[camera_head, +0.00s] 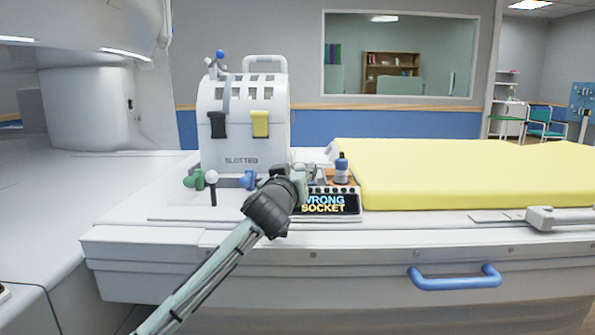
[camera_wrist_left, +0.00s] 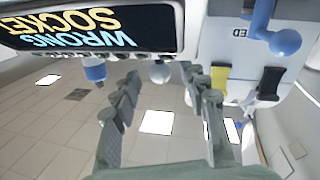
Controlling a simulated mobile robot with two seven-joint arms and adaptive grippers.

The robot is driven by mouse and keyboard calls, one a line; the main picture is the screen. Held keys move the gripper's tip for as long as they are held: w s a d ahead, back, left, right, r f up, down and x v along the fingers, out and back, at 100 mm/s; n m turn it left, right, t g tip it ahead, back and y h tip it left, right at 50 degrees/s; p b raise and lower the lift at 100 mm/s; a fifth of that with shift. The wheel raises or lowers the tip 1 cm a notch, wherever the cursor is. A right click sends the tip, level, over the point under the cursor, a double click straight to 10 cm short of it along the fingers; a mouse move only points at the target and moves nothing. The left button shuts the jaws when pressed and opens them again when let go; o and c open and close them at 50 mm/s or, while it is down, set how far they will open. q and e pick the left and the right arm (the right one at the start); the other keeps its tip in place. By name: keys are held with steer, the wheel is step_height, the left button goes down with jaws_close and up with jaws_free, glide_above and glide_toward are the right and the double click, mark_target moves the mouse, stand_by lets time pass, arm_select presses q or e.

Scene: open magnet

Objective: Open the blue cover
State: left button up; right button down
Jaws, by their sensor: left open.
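No part is plainly marked as the blue cover. A small bottle-shaped piece with a blue body (camera_head: 341,166) stands behind the display; a blue piece, perhaps the same, shows in the wrist view (camera_wrist_left: 95,73). The white slotted housing (camera_head: 240,143) carries a blue ball on a top lever (camera_head: 220,54) and a blue knob low on its front (camera_head: 249,180); a blue ball lever shows in the wrist view (camera_wrist_left: 285,42). My left gripper (camera_wrist_left: 160,72) is open, its fingers apart, with a whitish ball beyond the fingertips. In the head view its wrist hides part of the bench.
The display (camera_head: 328,203) reads "WRONG SOCKET". The housing has a black latch (camera_head: 217,124) and a yellow latch (camera_head: 260,123). Green (camera_head: 194,180) and white (camera_head: 212,178) knobs stand in front of it. A yellow mattress (camera_head: 460,175) lies right; a blue handle (camera_head: 454,278) is below.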

mark_target(295, 169)
arm_select(q)
steer(key=shift+w, duration=0.15)
jaws_close()
stand_by(0.4)
steer(key=shift+w+r, duration=0.1)
steer(key=shift+w, duration=0.05)
steer(key=w, duration=0.3)
steer(key=shift+w+f, duration=0.2)
steer(key=shift+s+r, duration=0.1)
jaws_free()
steer(key=s+a, duration=0.2)
steer(key=s, duration=1)
steer(key=shift+a, duration=0.2)
